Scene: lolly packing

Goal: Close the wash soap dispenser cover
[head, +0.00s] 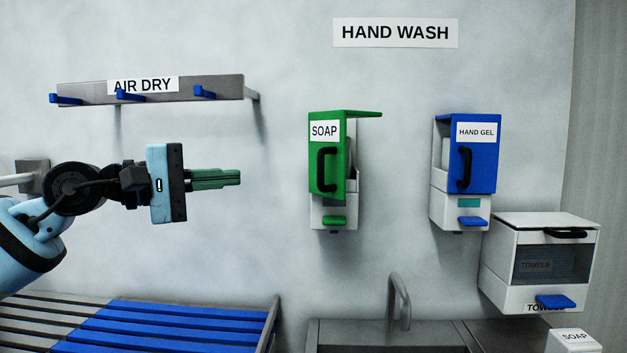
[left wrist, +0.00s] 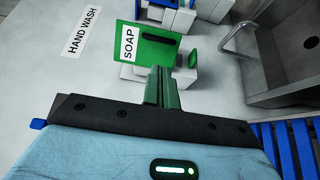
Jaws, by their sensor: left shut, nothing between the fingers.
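The wash soap dispenser (head: 334,215) hangs on the wall under the HAND WASH sign, with a white body and a green push tab (head: 334,221). Its green cover (head: 340,177) has a SOAP label and a black handle (head: 322,169). The cover stands ajar, its top flap jutting past the body on the right and a gap showing beside it. My left gripper (head: 239,177) is shut and empty, left of the dispenser and apart from it in the head view. In the left wrist view, the shut fingers (left wrist: 162,76) point towards the green cover (left wrist: 175,50). My right gripper is out of view.
A blue-covered hand gel dispenser (head: 481,180) hangs to the right. A towel box (head: 497,237) is lower right. A grey tap (head: 398,300) and sink stand below. An air-dry rack (head: 220,87) and a blue-slatted bench (head: 150,330) are on the left.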

